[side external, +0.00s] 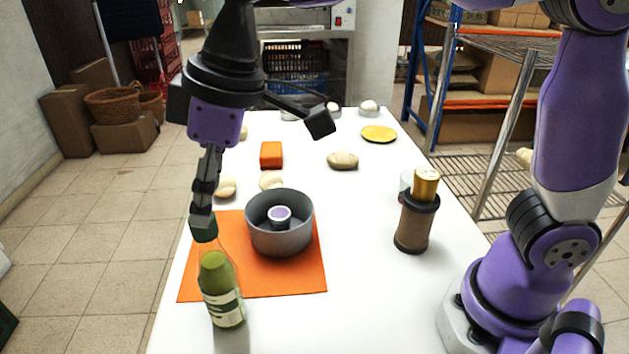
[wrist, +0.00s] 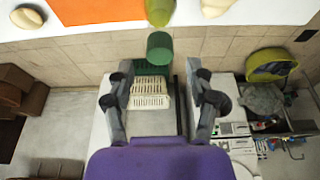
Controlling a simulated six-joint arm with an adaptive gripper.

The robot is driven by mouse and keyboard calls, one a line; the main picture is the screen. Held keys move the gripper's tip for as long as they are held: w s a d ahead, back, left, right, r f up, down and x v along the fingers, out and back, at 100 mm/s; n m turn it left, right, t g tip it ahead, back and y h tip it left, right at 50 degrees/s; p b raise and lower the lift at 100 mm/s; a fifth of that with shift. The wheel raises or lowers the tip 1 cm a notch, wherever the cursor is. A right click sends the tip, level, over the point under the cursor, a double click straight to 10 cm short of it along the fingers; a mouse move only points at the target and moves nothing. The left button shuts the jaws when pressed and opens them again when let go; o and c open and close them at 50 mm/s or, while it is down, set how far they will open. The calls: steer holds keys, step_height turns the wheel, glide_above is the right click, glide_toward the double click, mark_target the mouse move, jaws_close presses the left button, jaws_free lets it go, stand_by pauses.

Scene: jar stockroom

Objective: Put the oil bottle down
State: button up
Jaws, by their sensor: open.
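The oil bottle (side external: 222,292), clear glass with green oil, a pale label and a dark green cap, stands at the near left of the white table, overlapping the orange mat's front edge in the side view. In the wrist view its green cap (wrist: 160,48) shows ahead of the fingers, with part of its body at the top edge. My gripper (side external: 262,170) is open, its fingers spread wide. In the side view one finger overlaps the bottle's cap; I cannot tell there if they touch. In the wrist view the open gripper (wrist: 163,92) has nothing between its fingers.
A grey pot (side external: 281,228) with a small purple-topped thing inside stands on the orange mat (side external: 305,280). A brown gold-topped container (side external: 416,215) stands at right. An orange block (side external: 271,155), a yellow disc (side external: 379,134) and several pale lumps lie farther back. The front middle is clear.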

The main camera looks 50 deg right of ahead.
steer(key=s+d+r+m+t, duration=0.1)
steer(key=s+d+r+m, duration=0.25)
steer(key=d, duration=0.65)
steer(key=s+d+f+m+t+h, duration=0.2)
steer(key=s+d+f+m, duration=0.3)
steer(key=d, duration=0.5)
step_height(320, 180, down, 2)
steer(key=shift+s+d+f+h, duration=0.2)
steer(key=shift+s+h, duration=0.1)
steer(key=shift+s, duration=0.3)
